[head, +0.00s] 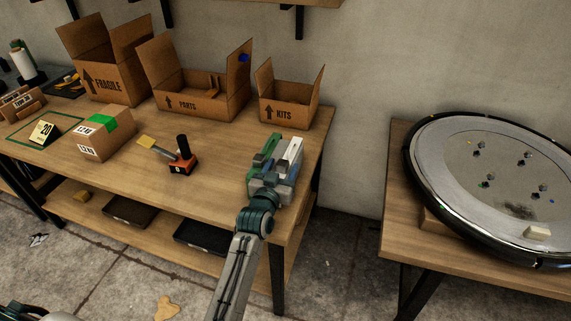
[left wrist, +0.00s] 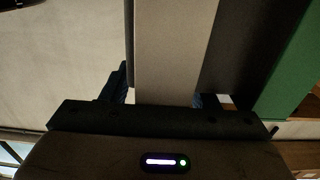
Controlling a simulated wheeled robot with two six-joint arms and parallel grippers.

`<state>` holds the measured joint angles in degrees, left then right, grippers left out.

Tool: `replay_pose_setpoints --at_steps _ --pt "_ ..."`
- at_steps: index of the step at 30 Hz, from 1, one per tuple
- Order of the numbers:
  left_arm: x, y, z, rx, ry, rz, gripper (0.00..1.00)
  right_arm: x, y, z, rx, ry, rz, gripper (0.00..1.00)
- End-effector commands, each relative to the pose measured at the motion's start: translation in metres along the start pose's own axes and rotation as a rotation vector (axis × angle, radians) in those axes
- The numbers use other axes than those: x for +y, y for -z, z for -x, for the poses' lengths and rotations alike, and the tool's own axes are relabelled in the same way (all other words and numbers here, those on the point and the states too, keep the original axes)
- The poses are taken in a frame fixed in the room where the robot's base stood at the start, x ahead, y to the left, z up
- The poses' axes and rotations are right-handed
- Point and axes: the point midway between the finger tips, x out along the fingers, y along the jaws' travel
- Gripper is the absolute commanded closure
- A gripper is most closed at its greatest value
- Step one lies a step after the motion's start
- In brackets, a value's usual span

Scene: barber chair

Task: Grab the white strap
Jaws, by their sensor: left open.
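A long white strip (head: 292,152), which looks like the white strap, is at the right end of the workbench, beside a green piece (head: 266,150). My left gripper (head: 274,168) is at this spot with its jaws open. In the left wrist view the pale strip (left wrist: 172,55) runs upright between the jaws (left wrist: 165,95), with a dark grey face (left wrist: 235,50) and the green piece (left wrist: 293,75) to its right. I cannot tell whether the jaws touch the strip. The gripper hides its lower part. My right gripper is not in view.
Open boxes marked PARTS (head: 190,104) and KITS (head: 283,112) stand along the back of the workbench (head: 215,165). An orange and black tool (head: 182,160) and a taped carton (head: 103,133) are further left. A second table (head: 398,205) with a large round disc is at right.

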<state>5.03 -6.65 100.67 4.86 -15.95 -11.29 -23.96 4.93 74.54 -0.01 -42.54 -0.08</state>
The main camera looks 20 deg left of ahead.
Motion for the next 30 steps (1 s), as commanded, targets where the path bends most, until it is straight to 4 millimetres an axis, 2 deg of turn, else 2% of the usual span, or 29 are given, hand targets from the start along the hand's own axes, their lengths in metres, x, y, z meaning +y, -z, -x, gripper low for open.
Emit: replay_pose_setpoints --at_steps 4,9,12,21,23,30 --pt "0.000 0.000 0.000 0.000 0.000 0.000 0.45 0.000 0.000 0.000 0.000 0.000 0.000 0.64" --pt "0.000 0.000 0.000 0.000 0.000 0.000 0.79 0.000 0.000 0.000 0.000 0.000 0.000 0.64" --pt "0.000 0.000 0.001 0.000 0.000 0.000 0.94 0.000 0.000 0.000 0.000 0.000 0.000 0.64" --pt "0.000 0.005 0.000 0.002 0.000 0.000 0.94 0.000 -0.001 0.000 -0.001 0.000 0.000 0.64" --pt "0.000 0.013 0.000 0.004 0.000 0.000 0.94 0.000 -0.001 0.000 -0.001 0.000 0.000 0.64" --pt "0.000 0.062 0.000 0.006 0.000 0.000 0.94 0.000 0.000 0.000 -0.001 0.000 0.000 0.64"
